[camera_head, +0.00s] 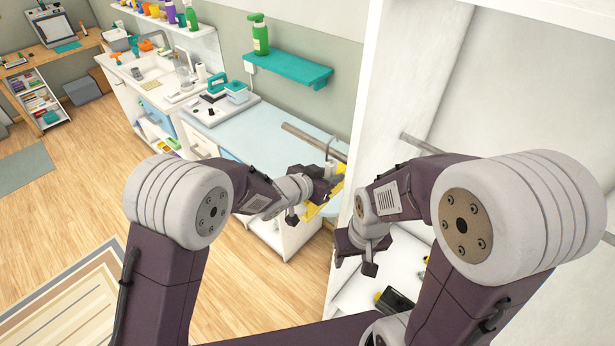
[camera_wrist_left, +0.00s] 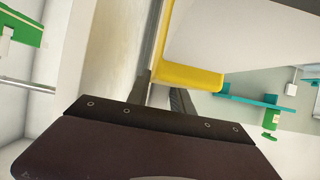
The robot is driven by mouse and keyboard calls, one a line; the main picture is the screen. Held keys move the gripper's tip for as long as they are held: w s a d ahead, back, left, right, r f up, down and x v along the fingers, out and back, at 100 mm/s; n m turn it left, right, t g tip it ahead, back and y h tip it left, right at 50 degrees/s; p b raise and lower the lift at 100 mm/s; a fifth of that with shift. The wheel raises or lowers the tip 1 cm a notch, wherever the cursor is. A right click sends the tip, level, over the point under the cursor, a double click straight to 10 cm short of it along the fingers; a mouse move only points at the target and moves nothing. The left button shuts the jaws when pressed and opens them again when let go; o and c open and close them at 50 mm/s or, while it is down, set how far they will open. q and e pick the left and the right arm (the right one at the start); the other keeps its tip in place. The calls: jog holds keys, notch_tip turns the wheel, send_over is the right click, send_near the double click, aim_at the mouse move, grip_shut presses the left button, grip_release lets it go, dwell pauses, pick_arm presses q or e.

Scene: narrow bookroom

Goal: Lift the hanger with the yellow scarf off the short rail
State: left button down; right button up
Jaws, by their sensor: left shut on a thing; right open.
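The yellow scarf (camera_head: 338,187) hangs below the short rail (camera_head: 312,139), partly hidden behind my left gripper. A pale hanger part (camera_head: 330,150) shows at the rail's right end; whether its hook still touches the rail I cannot tell. My left gripper (camera_head: 318,192) is shut on the hanger with the yellow scarf. In the left wrist view a yellow edge (camera_wrist_left: 190,78) lies right at the fingers, which are mostly hidden. My right gripper (camera_head: 355,262) is open and empty, lower and to the right, in front of the white cabinet.
A white cabinet panel (camera_head: 358,110) stands close on the right of my left gripper. A light blue worktop (camera_head: 250,135) lies behind it. A teal shelf (camera_head: 288,68) with a green bottle (camera_head: 260,35) is on the wall. Dark items (camera_head: 395,300) lie on the cabinet's lower shelf.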

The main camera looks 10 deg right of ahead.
aim_at(304, 203)
pick_arm(q)
jog(key=shift+d+f, duration=0.2)
jog(key=shift+d, duration=0.05)
jog(key=shift+s, duration=0.1)
jog(key=shift+s+a, duration=0.1)
jog(key=shift+a, duration=0.1)
jog(key=shift+s+a+b, duration=0.35)
jog(key=shift+s+a, duration=0.3)
jog(key=shift+a, duration=0.3)
jog(key=shift+s+a, duration=0.55)
jog(key=shift+a, duration=0.05)
jog(key=shift+s+a, duration=0.5)
jog(key=shift+a, duration=0.25)
jog(key=shift+s+a+b, duration=0.25)
jog(key=shift+s+a, duration=0.75)
jog(key=shift+a, duration=0.3)
jog(key=shift+s+a+b, duration=0.2)
jog(key=shift+s+a, duration=0.8)
jog(key=shift+a, duration=0.25)
pick_arm(e)
jog(key=shift+w+d+f, duration=0.1)
jog(key=shift+d+f, duration=0.25)
jog(key=shift+f, duration=0.5)
